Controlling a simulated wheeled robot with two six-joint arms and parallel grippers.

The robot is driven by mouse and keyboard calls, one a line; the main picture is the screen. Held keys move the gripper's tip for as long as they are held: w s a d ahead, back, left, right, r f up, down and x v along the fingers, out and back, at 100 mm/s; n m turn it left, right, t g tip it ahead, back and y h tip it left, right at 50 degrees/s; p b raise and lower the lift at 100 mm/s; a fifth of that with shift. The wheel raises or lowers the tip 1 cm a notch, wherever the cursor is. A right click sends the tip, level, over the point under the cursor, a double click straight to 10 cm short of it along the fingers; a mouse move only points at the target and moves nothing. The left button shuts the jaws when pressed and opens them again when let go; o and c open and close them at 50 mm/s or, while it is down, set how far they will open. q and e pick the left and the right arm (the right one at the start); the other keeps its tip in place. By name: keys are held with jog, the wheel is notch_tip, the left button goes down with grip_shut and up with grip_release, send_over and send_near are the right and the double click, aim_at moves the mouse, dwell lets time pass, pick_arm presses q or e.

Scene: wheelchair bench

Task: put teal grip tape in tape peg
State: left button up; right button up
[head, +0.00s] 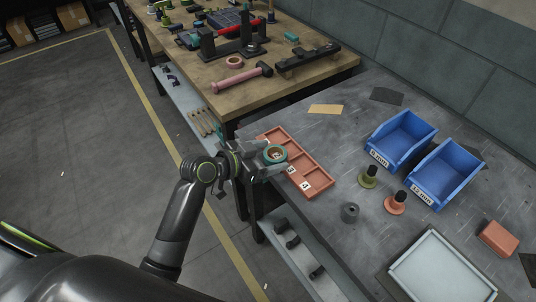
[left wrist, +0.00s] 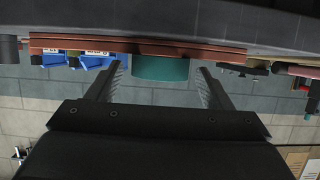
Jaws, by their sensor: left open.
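The teal grip tape (head: 275,154) is a ring-shaped roll at the orange compartment tray (head: 316,172) on the grey bench. My left gripper (head: 268,159) is open at the roll, coming from the left. In the left wrist view the teal tape (left wrist: 160,68) shows between the open fingers (left wrist: 161,88), with gaps on both sides. Whether the tape rests on the tray floor or its edge is unclear. I cannot pick out the tape peg with certainty. My right gripper is not in view.
Blue bins (head: 402,137) stand at the right, near green and orange spools (head: 368,177). The grey bench's middle has free room.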

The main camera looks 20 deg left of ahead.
pick_arm(q)
jog(key=shift+r, duration=0.1)
jog(key=shift+a+r, duration=0.1)
jog(key=v, duration=1.1)
jog(key=shift+s+a+r, duration=0.15)
jog(key=shift+s+r, duration=0.1)
jog(key=shift+s, duration=0.05)
